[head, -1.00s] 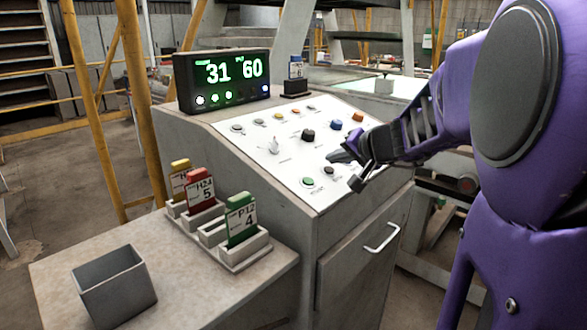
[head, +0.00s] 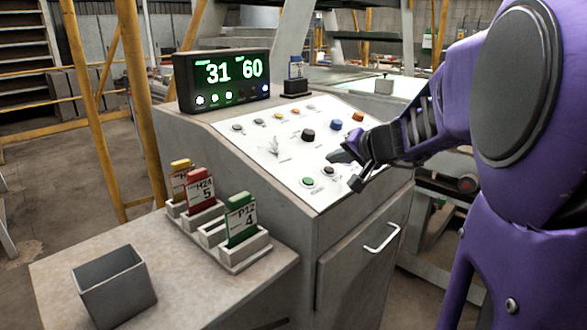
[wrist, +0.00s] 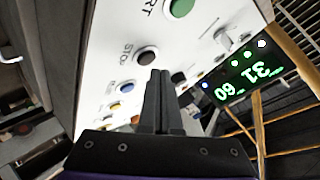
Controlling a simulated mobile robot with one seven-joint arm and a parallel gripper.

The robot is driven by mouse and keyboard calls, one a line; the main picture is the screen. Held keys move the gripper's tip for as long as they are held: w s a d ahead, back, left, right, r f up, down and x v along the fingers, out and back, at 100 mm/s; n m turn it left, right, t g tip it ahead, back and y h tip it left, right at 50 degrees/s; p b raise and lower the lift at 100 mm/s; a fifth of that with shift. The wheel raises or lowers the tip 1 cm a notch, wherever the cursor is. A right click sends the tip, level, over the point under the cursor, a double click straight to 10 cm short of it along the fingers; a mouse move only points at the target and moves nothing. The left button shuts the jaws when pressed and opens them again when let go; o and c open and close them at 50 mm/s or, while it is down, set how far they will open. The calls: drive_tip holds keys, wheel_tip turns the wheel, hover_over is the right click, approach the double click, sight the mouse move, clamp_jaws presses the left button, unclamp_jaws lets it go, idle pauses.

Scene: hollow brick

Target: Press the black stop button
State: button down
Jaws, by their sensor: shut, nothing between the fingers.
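The black stop button (head: 328,171) sits low on the white sloping panel, right of the green start button (head: 308,181). In the wrist view the stop button (wrist: 147,56) is dark in a pale ring, beside partly readable "STO" lettering. The green button (wrist: 181,7) is at the top edge there. My gripper (head: 345,170) is over the lower right of the panel, just right of the stop button in the head view. In the wrist view my gripper (wrist: 160,72) is shut and empty, its fingertips just below the stop button in the picture. They do not appear to touch it.
A black knob (head: 308,135), a blue button (head: 336,125), an orange button (head: 358,117) and a lever (head: 274,147) are on the same panel. A display (head: 222,80) reading 31 and 60 stands behind. A card rack (head: 238,259) and grey bin (head: 114,285) are at left.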

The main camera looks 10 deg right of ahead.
drive_tip(key=shift+w+f+b, duration=0.1)
drive_tip(key=shift+f+b, duration=0.25)
drive_tip(key=shift+f, duration=0.05)
drive_tip(key=shift+a+f, duration=0.15)
drive_tip(key=shift+f, duration=0.2)
idle(0.8)
drive_tip(key=shift+r, duration=0.1)
drive_tip(key=shift+r+p, duration=0.3)
drive_tip(key=shift+r, duration=0.4)
drive_tip(key=r+p, duration=0.1)
drive_tip(key=s+r+p, duration=0.1)
drive_tip(key=r, duration=0.1)
drive_tip(key=d+r, duration=0.1)
drive_tip(key=shift+s+r+p, duration=0.2)
drive_tip(key=shift+r+p, duration=0.2)
drive_tip(key=shift+a+f, duration=0.1)
idle(0.4)
